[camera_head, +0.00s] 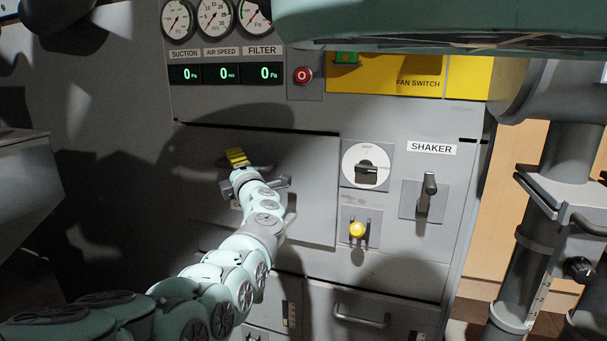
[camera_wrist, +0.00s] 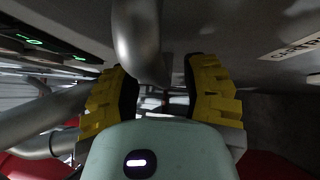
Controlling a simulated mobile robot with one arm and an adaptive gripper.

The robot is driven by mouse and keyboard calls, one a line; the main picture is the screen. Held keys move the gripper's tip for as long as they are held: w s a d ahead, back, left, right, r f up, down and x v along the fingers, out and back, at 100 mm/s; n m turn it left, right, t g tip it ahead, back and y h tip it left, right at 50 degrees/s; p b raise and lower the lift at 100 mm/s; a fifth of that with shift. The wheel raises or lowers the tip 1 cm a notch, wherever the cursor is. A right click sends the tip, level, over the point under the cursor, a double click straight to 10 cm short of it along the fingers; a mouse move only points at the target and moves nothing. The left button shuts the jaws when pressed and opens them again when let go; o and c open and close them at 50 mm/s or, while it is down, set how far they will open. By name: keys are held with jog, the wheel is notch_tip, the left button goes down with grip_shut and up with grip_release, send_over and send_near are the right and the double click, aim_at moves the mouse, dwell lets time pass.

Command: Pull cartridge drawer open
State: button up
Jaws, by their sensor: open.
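The cartridge drawer (camera_head: 308,190) is a wide grey front panel in the middle of the cabinet, with a dark gap along its top edge. A label beside it (camera_wrist: 292,46) is partly readable in the wrist view. My gripper (camera_head: 237,158) is at the left half of this front, its yellow fingertips up against the handle area. In the wrist view my gripper (camera_wrist: 160,95) is open, with a yellow finger on each side. A grey curved handle bar (camera_wrist: 138,42) reaches down between the fingertips. Whether either finger touches it cannot be told. My arm hides most of the handle in the head view.
Right of the drawer are a rotary switch (camera_head: 366,170), a yellow knob (camera_head: 357,230) and the shaker lever (camera_head: 428,192). Gauges and green displays (camera_head: 226,73) sit above. A lower drawer handle (camera_head: 361,318) shows below. Grey pipes (camera_head: 575,135) stand at the right.

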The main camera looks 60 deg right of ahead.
jog(key=shift+o, duration=0.4)
jog(key=shift+w+d, duration=0.1)
grip_shut()
dwell(0.3)
